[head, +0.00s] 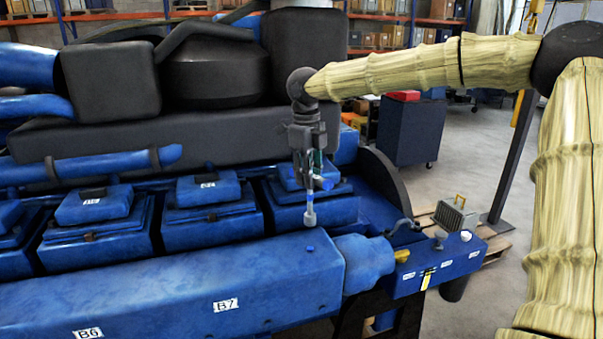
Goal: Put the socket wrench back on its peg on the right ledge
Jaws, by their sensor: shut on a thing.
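My gripper (311,160) is in the middle of the head view, pointing down above the blue engine. It is shut on the socket wrench (310,205), which hangs down with a pale shaft, a blue part and a grey socket end. The lower end appears above or in front of the long blue housing; I cannot tell the exact gap. The right ledge (432,277) is a blue shelf at the engine's right end, with several small white labels on its front. Its pegs are too small to tell apart. The gripper is left of and higher than the ledge.
Blue cylinder covers (208,189) line the engine. A dark cabinet (412,131) stands behind on open floor.

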